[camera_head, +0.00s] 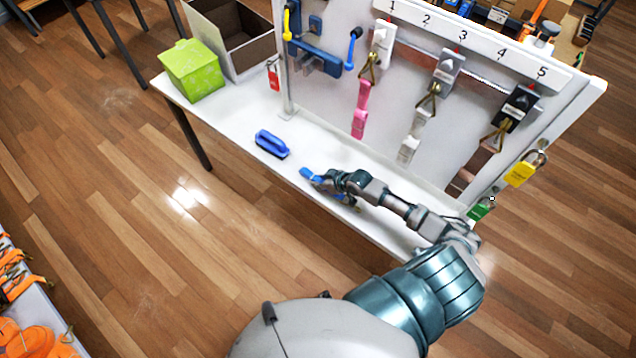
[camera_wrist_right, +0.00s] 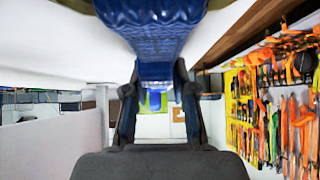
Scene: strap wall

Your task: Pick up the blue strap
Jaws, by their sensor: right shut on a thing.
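The blue strap (camera_head: 309,173) is at the front of the white table, partly hidden by my right gripper (camera_head: 326,185). A bit of blue shows on each side of the fingers. In the right wrist view the woven blue strap (camera_wrist_right: 152,22) fills the top middle and runs down between the two fingers (camera_wrist_right: 157,88), which are shut on it. I cannot tell whether the strap is clear of the table. My left gripper is not in view.
A blue-handled brush (camera_head: 271,144) lies on the white table (camera_head: 225,115), left of my gripper. A green box (camera_head: 192,70) stands at the left end. Behind is a numbered panel (camera_head: 330,85) with hanging pink (camera_head: 361,110) and white (camera_head: 411,138) straps. Padlocks hang at the right.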

